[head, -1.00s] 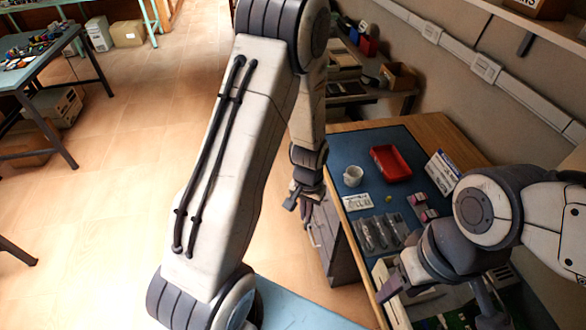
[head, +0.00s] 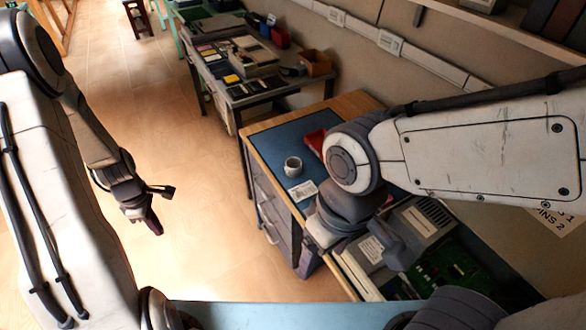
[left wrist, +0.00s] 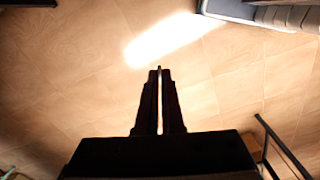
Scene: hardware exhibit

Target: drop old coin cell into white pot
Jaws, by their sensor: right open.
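The white pot (head: 288,166), a small round cup, stands upright on the blue mat (head: 270,140) of the workbench in the head view. I cannot make out the coin cell; my right arm covers much of the mat. My right gripper (head: 350,250) is open, pointing down over the bench's front part, nearer to me than the pot. My left gripper (head: 149,222) hangs over the floor, left of the bench and well away from the pot.
A red tray (head: 316,141) lies behind the pot, partly hidden by my right arm. A white card (head: 303,191) lies in front of the pot. A green circuit board (head: 447,262) and a grey device (head: 428,218) are at the right. Open floor (head: 190,255) lies left of the bench.

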